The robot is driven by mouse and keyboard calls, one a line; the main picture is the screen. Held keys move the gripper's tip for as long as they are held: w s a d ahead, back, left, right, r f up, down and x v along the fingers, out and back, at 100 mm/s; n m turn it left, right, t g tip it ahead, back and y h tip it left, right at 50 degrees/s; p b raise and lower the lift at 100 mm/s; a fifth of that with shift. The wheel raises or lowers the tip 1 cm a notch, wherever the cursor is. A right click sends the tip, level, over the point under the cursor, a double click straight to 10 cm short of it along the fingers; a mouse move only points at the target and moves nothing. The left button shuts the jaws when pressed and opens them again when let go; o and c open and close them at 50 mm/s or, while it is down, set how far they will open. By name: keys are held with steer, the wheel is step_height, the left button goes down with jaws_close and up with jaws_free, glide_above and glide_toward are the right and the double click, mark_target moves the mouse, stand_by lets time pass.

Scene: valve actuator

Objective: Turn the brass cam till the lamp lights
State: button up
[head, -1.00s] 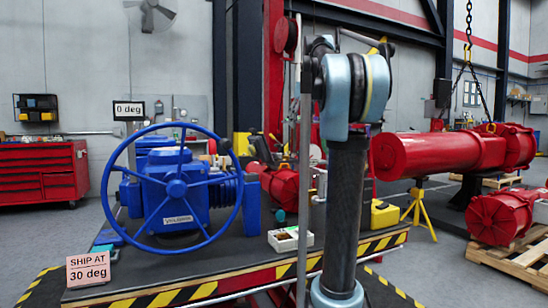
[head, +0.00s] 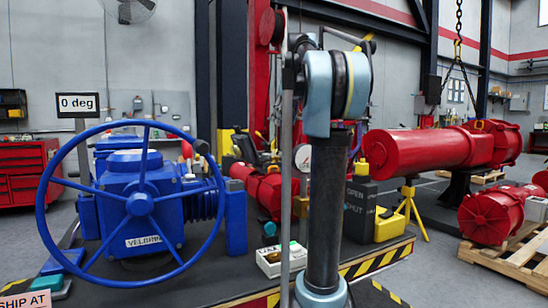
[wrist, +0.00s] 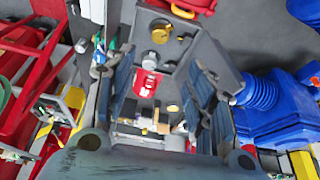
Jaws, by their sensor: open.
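In the wrist view a brass-coloured round piece (wrist: 160,34), likely the brass cam, sits on a dark grey panel (wrist: 200,42). Another brass-coloured piece (wrist: 183,8) is at the top edge. My gripper (wrist: 158,68) is open, its two blue-grey fingers apart with nothing held between them. The brass piece appears beyond the fingertips, apart from them. In the head view my arm's dark link hides the gripper. A dark box (head: 358,205) marked OPEN and SHUT stands right of my arm, with a yellow top. I cannot tell which part is the lamp.
The blue actuator with its large handwheel (head: 140,205) stands at left on the bench, under a sign reading 0 deg (head: 77,105). Red cylinders (head: 430,148) stand at right.

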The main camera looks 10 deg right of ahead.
mark_target(275, 159)
steer(key=x, duration=1.7)
steer(key=shift+w, duration=0.1)
steer(key=c, duration=1.1)
